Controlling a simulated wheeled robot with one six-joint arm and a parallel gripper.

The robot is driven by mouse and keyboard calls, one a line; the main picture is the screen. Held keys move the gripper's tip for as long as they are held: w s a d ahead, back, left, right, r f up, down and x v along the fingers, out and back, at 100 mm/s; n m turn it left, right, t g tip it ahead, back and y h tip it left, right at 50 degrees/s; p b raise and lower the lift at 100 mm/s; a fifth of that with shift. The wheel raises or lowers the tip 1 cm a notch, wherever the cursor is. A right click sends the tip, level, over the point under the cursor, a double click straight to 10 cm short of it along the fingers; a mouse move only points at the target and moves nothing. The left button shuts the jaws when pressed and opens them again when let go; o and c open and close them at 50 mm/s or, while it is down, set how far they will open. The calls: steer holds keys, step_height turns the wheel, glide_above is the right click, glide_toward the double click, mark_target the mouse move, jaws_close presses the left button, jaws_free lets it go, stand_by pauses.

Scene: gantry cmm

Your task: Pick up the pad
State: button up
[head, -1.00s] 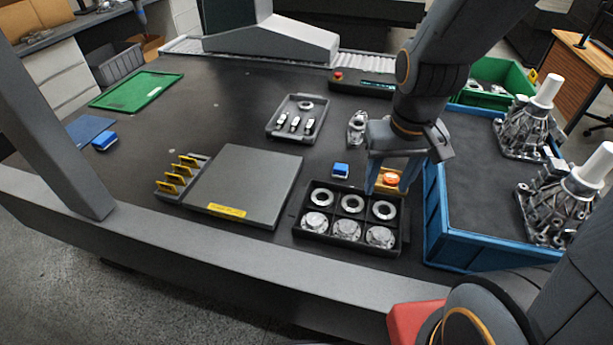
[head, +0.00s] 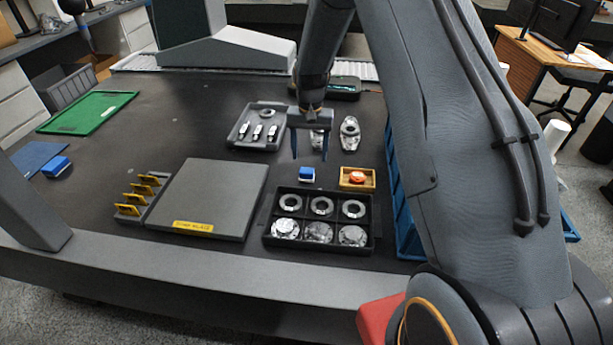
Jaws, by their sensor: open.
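A small blue block with a white edge (head: 307,174) lies on the dark table, behind the black divided tray; it looks like the pad. A similar blue block (head: 56,167) lies at the far left by a blue sheet. My gripper (head: 309,156) points down with its two blue fingers apart and nothing between them. In the picture its fingertips are just above the nearer blue block. I cannot tell the height of the gap.
The black divided tray (head: 270,238) holds rings and round metal parts. A yellow box (head: 343,183) with an orange item stands right of the nearer block. A grey tray (head: 235,138) and metal parts (head: 349,135) lie behind. A grey plate (head: 213,190) is left.

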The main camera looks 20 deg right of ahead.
mark_target(307, 170)
steer(key=shift+w+f, duration=0.3)
steer(key=shift+f, duration=0.4)
steer(key=f+p, duration=0.1)
steer(key=f, duration=0.1)
steer(key=f+p, duration=0.1)
steer(key=f, duration=0.1)
steer(key=f+p, duration=0.1)
steer(key=shift+a+f, duration=0.4)
steer(key=shift+f, duration=0.65)
steer(key=c, duration=1.1)
steer(key=shift+r, duration=0.15)
step_height(307, 170, up, 10)
steer(key=b, duration=0.2)
steer(key=shift+b, duration=0.4)
